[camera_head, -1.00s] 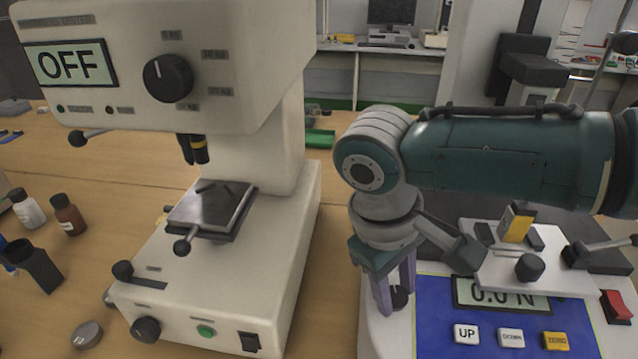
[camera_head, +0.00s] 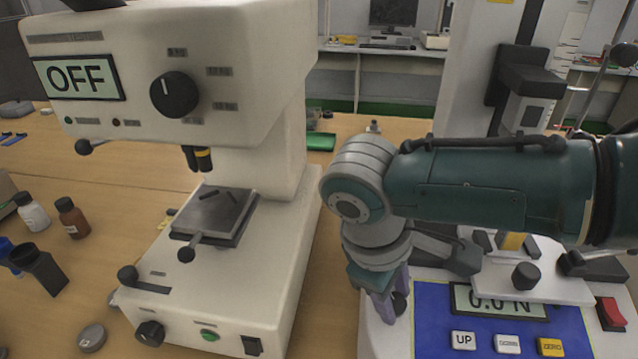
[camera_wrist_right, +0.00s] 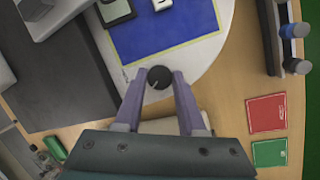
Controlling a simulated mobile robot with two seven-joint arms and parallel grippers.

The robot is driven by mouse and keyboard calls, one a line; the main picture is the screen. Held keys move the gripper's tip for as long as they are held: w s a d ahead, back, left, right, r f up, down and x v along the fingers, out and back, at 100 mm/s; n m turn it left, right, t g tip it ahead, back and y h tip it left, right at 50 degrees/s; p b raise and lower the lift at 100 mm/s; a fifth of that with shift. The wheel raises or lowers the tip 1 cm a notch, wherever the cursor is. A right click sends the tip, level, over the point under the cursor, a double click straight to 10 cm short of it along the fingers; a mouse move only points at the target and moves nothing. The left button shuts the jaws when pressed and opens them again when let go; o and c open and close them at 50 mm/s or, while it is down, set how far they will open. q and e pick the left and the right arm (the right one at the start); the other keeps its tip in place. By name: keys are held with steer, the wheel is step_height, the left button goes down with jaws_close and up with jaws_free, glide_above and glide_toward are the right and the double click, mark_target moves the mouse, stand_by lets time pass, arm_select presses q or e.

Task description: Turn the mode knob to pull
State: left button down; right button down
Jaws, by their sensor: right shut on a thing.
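The small round black mode knob (camera_head: 401,304) sits on the white left part of the tester's base, beside the blue panel (camera_head: 432,318). My right gripper (camera_head: 393,302) points down on it, with a finger on either side. In the right wrist view the knob (camera_wrist_right: 159,77) is between the tips of my right gripper (camera_wrist_right: 159,74), which is shut on it. A pale pointer line shows on the knob's top. The labels around the knob cannot be read. My left gripper is in neither view.
The blue panel holds a display (camera_head: 500,299) reading 0.0 N and UP (camera_head: 463,341), DOWN and ZERO buttons. A red switch (camera_head: 611,313) is at the right. A cream hardness tester (camera_head: 262,255) reading OFF stands close on the left. Bottles (camera_head: 72,218) stand farther left.

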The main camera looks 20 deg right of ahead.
steer(key=c, duration=0.5)
jaws_free()
steer(key=p+v, duration=0.2)
steer(key=v, duration=0.8)
